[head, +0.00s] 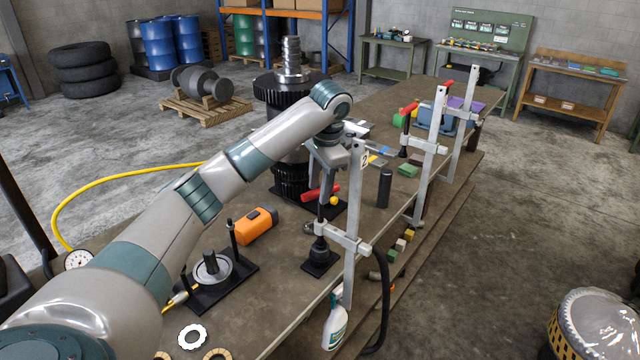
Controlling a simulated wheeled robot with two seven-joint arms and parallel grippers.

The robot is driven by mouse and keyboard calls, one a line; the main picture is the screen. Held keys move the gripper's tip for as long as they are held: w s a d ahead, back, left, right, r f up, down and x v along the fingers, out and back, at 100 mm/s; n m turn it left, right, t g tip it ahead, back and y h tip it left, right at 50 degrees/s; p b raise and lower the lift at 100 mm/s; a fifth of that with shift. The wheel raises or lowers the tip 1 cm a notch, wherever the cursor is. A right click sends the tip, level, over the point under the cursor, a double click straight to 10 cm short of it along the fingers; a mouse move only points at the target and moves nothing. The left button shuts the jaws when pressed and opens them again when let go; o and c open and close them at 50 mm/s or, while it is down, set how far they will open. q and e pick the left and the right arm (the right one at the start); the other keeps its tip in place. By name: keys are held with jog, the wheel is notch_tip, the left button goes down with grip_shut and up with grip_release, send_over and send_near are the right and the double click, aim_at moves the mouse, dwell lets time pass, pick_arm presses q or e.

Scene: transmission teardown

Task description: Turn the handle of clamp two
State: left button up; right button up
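A nearest grey bar clamp (352,225) stands at the table's right edge. A small white tag (364,159) at its top looks like it reads 2. Its red handle (313,194) lies roughly level above the clamp's screw and black foot. My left gripper (322,183) reaches in from the left and points down over this handle, close to it. The fingers partly overlap the handle and screw in the picture, so I cannot tell whether they are open or shut, or touch it. Two similar clamps stand farther along the edge, a middle one (430,150) and a far one (459,140). My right gripper is not in view.
A black geared shaft (285,95) stands behind my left arm. An orange tool (257,226), a black fixture (226,280) and a black cylinder (384,188) stand on the table. A spray bottle (336,322) hangs at the edge near a black hose. Coloured blocks lie near the edge.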

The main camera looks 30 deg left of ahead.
pick_arm(q)
jog(key=shift+r, duration=0.15)
jog(key=s+d+r+b, duration=0.1)
jog(key=d+r, duration=0.2)
jog(key=r, duration=1.3)
jog(key=shift+s+r+b, duration=0.25)
jog(key=shift+r+b, duration=0.1)
jog(key=shift+b, duration=0.05)
